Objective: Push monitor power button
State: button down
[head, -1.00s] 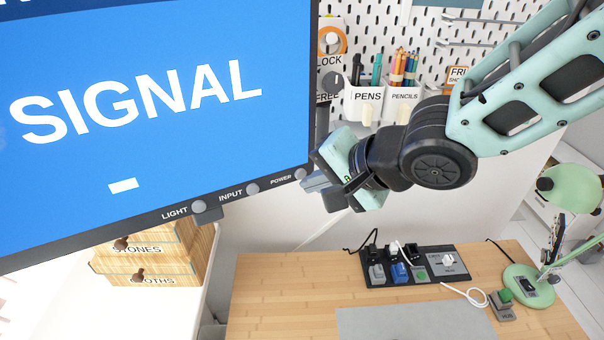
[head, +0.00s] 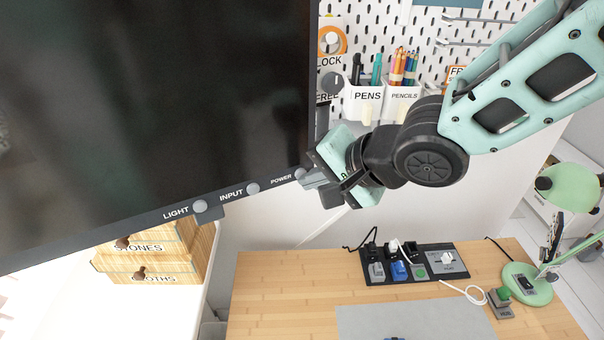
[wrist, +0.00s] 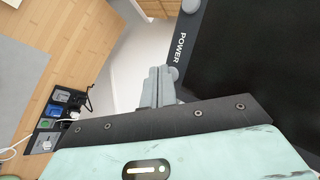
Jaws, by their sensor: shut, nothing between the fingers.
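The monitor (head: 150,100) fills the left of the head view, and its screen is dark. Its lower bezel carries grey round buttons labelled LIGHT (head: 200,207), INPUT (head: 253,188) and POWER (head: 299,174). My gripper (head: 306,181) is shut and empty, with its fingertips at the POWER button at the bezel's right end. In the wrist view, the shut fingers (wrist: 160,82) point at the bezel beside the POWER button (wrist: 173,74), and they partly overlap it. I cannot tell if they are still touching it.
Below is a wooden desk (head: 280,290) with a grey mat (head: 415,322), a socket panel (head: 415,264) and a green lamp (head: 528,285). Wooden drawers (head: 150,262) stand under the monitor. Pen cups (head: 366,103) hang on the pegboard behind my arm.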

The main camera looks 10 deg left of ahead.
jog(key=shift+s+d, duration=0.25)
jog(key=shift+s, duration=0.1)
jog(key=s+d, duration=0.4)
jog(key=shift+s, duration=0.35)
dwell(0.6)
jog(key=s+d+f+n+h+b, duration=0.3)
jog(key=d+f+n+h+b, duration=0.3)
jog(key=d, duration=0.4)
jog(key=s+d+f+n+g+h+b, duration=0.2)
jog(key=s+d, duration=0.4)
jog(key=s, duration=0.3)
notch_tip(320, 180, down, 3)
jog(key=n+g+b, duration=0.1)
jog(key=n+g, duration=0.1)
jog(key=shift+d+r+n+g+b, duration=0.2)
jog(key=shift+d+n+g+b, duration=0.1)
jog(key=shift+d+n+b, duration=0.1)
